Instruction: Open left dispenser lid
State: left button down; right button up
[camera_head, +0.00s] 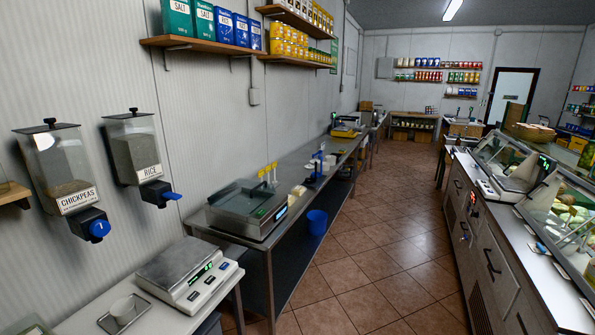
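Two clear wall dispensers hang on the left wall. The left dispenser (60,165), labelled CHICKPEAS, has pale contents and a blue knob (99,228) on its black outlet. Its dark flat lid (47,126) with a small black knob on top sits closed. The right dispenser (133,150), labelled RICE, is filled with greyish grains. Its lid (132,114) also sits closed, and a blue lever (172,196) sticks out at its outlet. Neither of my grippers shows in the view.
A long steel counter (291,176) with machines runs along the wall. A shelf of boxes (205,45) is above. The tiled aisle (365,250) is clear; glass display cases (565,215) stand right.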

aim_at(51, 121)
jog(key=i+u, duration=0.45)
jog(key=i+l+u, duration=0.1)
jog(key=u, duration=0.3)
jog(key=i+l+u, duration=0.25)
jog(key=i+u, duration=0.2)
jog(key=i+l+u, duration=0.2)
jog(key=l+u, duration=0.25)
jog(key=i+l+u, duration=0.25)
jog(key=u, duration=0.15)
